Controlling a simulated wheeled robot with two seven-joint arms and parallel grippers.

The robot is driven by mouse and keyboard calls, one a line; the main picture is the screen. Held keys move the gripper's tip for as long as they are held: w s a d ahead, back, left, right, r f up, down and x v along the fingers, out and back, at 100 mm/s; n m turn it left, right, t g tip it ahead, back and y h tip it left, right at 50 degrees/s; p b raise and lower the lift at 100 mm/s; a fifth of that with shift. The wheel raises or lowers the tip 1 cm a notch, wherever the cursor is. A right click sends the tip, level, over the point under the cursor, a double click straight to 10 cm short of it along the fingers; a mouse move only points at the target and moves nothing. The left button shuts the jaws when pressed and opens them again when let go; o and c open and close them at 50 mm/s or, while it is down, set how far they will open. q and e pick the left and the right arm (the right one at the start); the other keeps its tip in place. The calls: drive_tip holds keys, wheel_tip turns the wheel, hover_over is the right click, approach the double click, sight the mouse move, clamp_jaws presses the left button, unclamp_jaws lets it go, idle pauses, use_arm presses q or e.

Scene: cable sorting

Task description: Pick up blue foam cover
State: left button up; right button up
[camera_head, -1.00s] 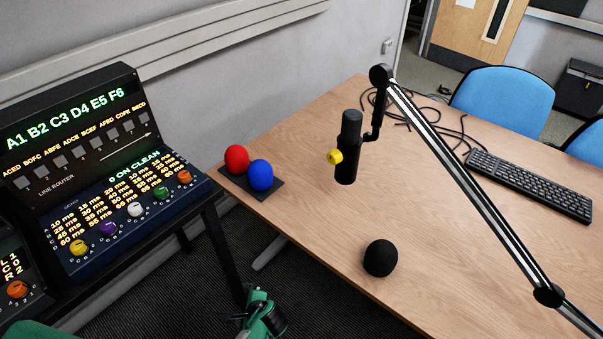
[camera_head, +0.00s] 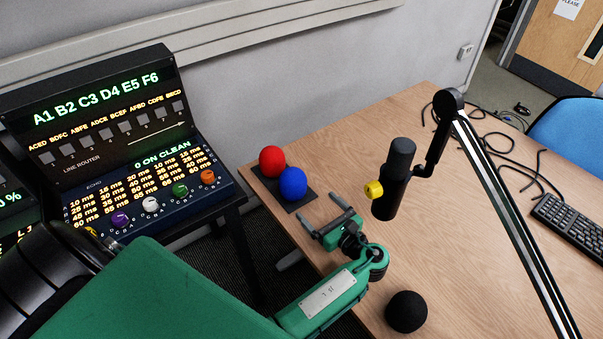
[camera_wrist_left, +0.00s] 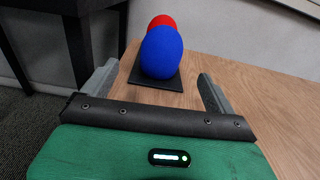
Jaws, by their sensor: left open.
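The blue foam cover (camera_head: 293,182) is a round ball on a small dark pad (camera_head: 300,201) near the table's left edge. It touches or nearly touches a red foam cover (camera_head: 272,160) behind it. My left gripper (camera_head: 336,219) is open and empty, just in front of the blue cover and to its right. In the left wrist view the blue cover (camera_wrist_left: 161,52) stands ahead between the two spread fingers (camera_wrist_left: 156,92), beyond their tips. The red cover (camera_wrist_left: 162,21) shows partly behind it. My right gripper is not in view.
A microphone (camera_head: 393,180) with a yellow knob hangs from a boom arm (camera_head: 510,215) right of my gripper. A black foam ball (camera_head: 406,311) lies on the table (camera_head: 468,250) at the front. A keyboard (camera_head: 572,226) and cables are at the right. A control console (camera_head: 130,150) stands at the left.

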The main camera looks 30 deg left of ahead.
sight(300, 184)
use_arm(q)
drive_tip(key=shift+w+a+r+m, duration=0.15)
drive_tip(key=shift+w+a, duration=0.1)
drive_tip(key=shift+w, duration=0.2)
drive_tip(key=shift+w+a+r+m, duration=0.15)
drive_tip(key=shift+w+a, duration=0.1)
drive_tip(key=shift+w, duration=0.2)
drive_tip(key=p+x, duration=0.1)
drive_tip(key=x, duration=0.5)
drive_tip(key=shift+s+a+r, duration=0.1)
drive_tip(key=shift+s, duration=0.05)
drive_tip(key=shift+a, duration=0.3)
drive_tip(key=shift+w+a, duration=0.25)
drive_tip(key=shift+a, duration=0.1)
drive_tip(key=x, duration=0.1)
drive_tip(key=p+x, duration=0.1)
drive_tip(key=x, duration=0.2)
drive_tip(key=shift+w+a+r, duration=0.1)
drive_tip(key=shift+a+r, duration=0.2)
drive_tip(key=shift+a, duration=0.1)
drive_tip(key=c, duration=1)
drive_tip(key=shift+c, duration=0.3)
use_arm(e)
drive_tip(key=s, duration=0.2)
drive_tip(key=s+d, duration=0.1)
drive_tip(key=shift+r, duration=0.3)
